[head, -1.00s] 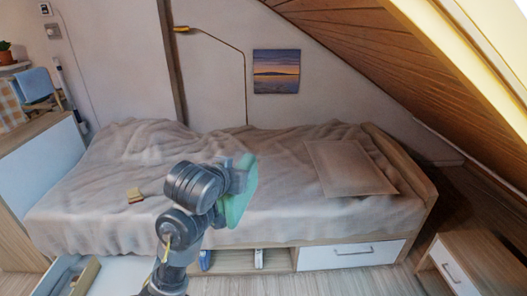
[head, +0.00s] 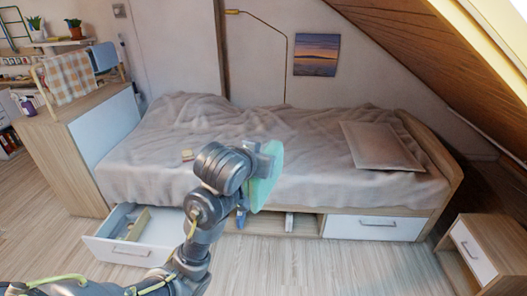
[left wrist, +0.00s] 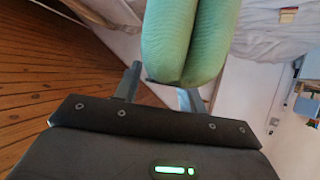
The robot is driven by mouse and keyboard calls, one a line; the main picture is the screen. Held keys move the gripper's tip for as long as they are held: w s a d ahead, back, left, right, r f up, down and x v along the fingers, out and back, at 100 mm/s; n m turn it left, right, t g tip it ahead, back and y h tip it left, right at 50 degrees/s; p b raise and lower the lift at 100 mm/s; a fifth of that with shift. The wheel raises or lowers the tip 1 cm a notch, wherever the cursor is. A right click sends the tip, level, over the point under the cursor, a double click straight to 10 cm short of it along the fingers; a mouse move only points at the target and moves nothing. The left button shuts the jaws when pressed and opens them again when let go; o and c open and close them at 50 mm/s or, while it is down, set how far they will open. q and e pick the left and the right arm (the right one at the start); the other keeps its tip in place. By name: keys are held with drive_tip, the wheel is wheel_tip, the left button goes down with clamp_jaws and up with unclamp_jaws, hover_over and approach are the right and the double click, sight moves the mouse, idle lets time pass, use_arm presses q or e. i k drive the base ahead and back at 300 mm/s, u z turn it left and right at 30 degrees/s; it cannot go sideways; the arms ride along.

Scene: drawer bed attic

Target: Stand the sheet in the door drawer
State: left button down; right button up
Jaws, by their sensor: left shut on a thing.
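A green folded sheet (head: 265,180) is held in the air by my left gripper (head: 264,158), in front of the bed's long side. In the left wrist view the sheet (left wrist: 190,40) shows as two rounded green folds between the fingers of my left gripper (left wrist: 160,88). A white-fronted drawer (head: 128,252) under the bed's left end is pulled open, below and left of the gripper. A wooden divider (head: 130,228) shows inside it; part of its inside is hidden. A second white drawer (head: 375,228) at the right is shut. My right gripper is out of view.
The bed (head: 270,140) has a rumpled beige cover, a pillow (head: 382,147) and a small tan item (head: 187,155). Between the drawers is an open niche with a blue item (head: 241,219) and a white item (head: 289,222). A bedside cabinet (head: 485,250) stands right. Floor (head: 300,262) in front is clear.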

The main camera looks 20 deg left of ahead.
sight(173, 238)
drive_tip(key=u, duration=0.6)
drive_tip(key=i, duration=0.55)
drive_tip(key=u, duration=0.75)
drive_tip(key=i, duration=0.7)
drive_tip(key=z, duration=0.5)
drive_tip(key=i, duration=0.7)
drive_tip(key=z, duration=0.75)
